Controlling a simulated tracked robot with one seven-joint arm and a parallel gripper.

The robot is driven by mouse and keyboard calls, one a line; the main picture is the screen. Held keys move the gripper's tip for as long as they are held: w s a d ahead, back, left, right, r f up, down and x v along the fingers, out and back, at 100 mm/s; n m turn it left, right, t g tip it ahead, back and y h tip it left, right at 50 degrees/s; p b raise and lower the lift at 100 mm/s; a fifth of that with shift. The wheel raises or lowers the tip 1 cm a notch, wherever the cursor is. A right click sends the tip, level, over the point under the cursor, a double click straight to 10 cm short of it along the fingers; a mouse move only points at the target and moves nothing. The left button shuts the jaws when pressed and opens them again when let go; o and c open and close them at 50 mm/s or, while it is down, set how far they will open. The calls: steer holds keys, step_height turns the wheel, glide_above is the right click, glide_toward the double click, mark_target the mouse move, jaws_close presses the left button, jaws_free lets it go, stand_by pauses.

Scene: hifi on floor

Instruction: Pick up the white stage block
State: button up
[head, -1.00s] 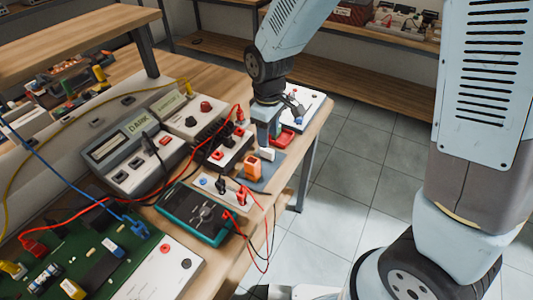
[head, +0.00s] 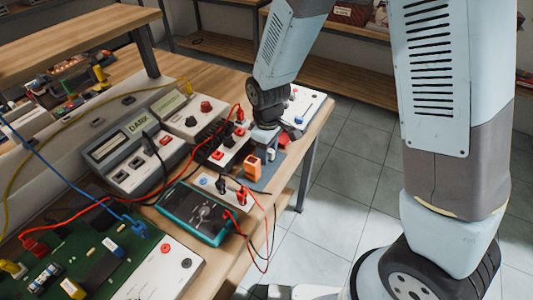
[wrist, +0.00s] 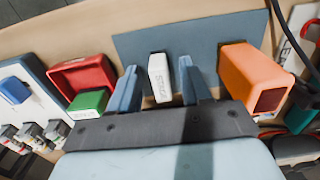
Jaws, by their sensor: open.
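The white stage block (wrist: 159,77) stands upright on a blue-grey mat (wrist: 137,46) in the wrist view, with small lettering on its side. My gripper (wrist: 160,88) is open, with one finger to the left of the block and one to the right. Gaps show between the block and both fingers. In the head view, my gripper (head: 265,138) is low over the far end of the bench, and the white block (head: 271,155) shows small just in front of it.
An orange block (wrist: 253,78) stands right of my right finger. A red open box (wrist: 82,75) and a green block (wrist: 88,103) lie left of my left finger. A teal meter (head: 195,215) with red and black leads lies on the wooden bench, among several instruments.

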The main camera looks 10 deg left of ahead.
steer(key=shift+c, duration=0.2)
jaws_close()
steer(key=shift+r, duration=0.15)
steer(key=shift+r, duration=0.3)
step_height(320, 180, up, 2)
steer(key=shift+r, duration=0.15)
steer(key=s+d+r, duration=0.6)
steer(key=s+r, duration=0.4)
steer(key=s, duration=0.2)
steer(key=shift+s+d, duration=0.2)
steer(key=shift+d, duration=0.05)
